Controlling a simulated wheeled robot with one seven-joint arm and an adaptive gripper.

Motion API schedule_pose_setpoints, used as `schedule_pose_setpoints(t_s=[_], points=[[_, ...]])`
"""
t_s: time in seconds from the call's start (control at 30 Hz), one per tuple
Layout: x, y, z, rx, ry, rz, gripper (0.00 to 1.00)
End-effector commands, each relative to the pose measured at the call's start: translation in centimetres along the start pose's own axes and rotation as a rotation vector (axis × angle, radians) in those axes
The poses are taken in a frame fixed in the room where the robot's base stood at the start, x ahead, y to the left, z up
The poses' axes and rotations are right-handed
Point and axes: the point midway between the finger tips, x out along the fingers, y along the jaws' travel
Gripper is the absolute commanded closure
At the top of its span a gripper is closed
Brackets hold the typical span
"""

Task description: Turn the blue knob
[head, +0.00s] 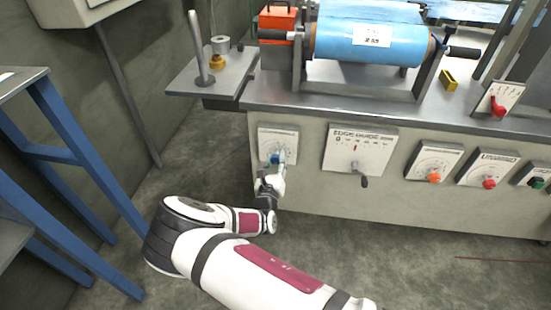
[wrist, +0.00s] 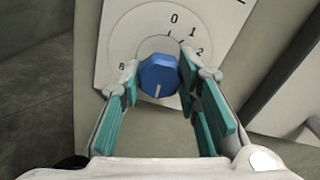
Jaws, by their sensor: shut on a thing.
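The blue knob (wrist: 158,76) sits on a white dial plate (wrist: 125,30) with printed numbers. Its white pointer line faces down in the wrist view. My gripper (wrist: 158,84) has one finger on each side of the knob, with the fingertips closed against it. In the head view, the knob (head: 277,157) is at the left end of the machine's front panel, on its dial plate (head: 270,133). My gripper (head: 276,163) reaches it from below and hides part of the knob and plate.
To the right on the panel are an edge guide dial (head: 358,148) with a dark handle, an orange knob (head: 434,178), a red knob (head: 489,184) and a green switch (head: 537,183). A blue-legged table (head: 60,110) stands at left. A blue roll (head: 366,40) lies on top.

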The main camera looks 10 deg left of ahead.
Motion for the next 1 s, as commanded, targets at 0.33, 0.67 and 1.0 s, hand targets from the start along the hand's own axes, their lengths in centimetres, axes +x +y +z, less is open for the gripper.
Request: schedule_pose_setpoints(t_s=[0.33,0.67,1.0], points=[[0.01,-0.1,0.09,-0.327,0.0,0.0,0.98],[0.01,-0.17,0.04,-0.608,0.0,0.001,0.98],[0.05,-0.23,0.06,-0.781,0.001,0.0,0.98]])
